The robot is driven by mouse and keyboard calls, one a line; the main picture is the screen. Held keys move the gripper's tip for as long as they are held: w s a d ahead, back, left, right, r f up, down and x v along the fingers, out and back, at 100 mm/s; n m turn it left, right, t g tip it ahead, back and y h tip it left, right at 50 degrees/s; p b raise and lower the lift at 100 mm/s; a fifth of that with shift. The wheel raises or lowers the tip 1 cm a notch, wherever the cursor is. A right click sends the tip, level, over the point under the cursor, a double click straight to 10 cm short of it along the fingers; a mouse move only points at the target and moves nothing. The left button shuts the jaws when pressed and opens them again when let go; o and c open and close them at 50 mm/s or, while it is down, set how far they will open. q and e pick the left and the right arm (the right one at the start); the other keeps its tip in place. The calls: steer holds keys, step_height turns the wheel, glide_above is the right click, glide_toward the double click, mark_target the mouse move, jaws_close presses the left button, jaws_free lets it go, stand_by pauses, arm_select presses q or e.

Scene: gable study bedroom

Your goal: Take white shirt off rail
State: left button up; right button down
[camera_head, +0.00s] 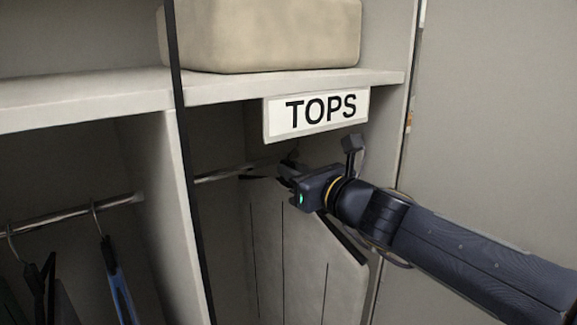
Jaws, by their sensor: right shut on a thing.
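The white shirt (305,265) hangs as a pale, flat shape in the right bay of the wardrobe, below the rail (218,175). A dark sloping edge, which looks like its hanger (349,244), shows along its right shoulder. My right gripper (287,172) reaches in from the right at rail height, just above the shirt. It is shut on what looks like the top of the hanger; its own wrist hides the hook and the grip. I cannot tell whether the hook still touches the rail. My left gripper is not in view.
A shelf (225,90) with a "TOPS" sign (317,112) runs close above the gripper, and a beige box (265,35) sits on it. A plain panel (495,120) stands at right.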

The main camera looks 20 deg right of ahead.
steer(key=shift+s+r, duration=0.15)
steer(key=shift+s, duration=0.05)
stand_by(0.3)
steer(key=shift+r+p, duration=0.8)
steer(key=shift+r, duration=0.5)
steer(key=shift+s+d, duration=0.1)
steer(key=shift+v, duration=3.4)
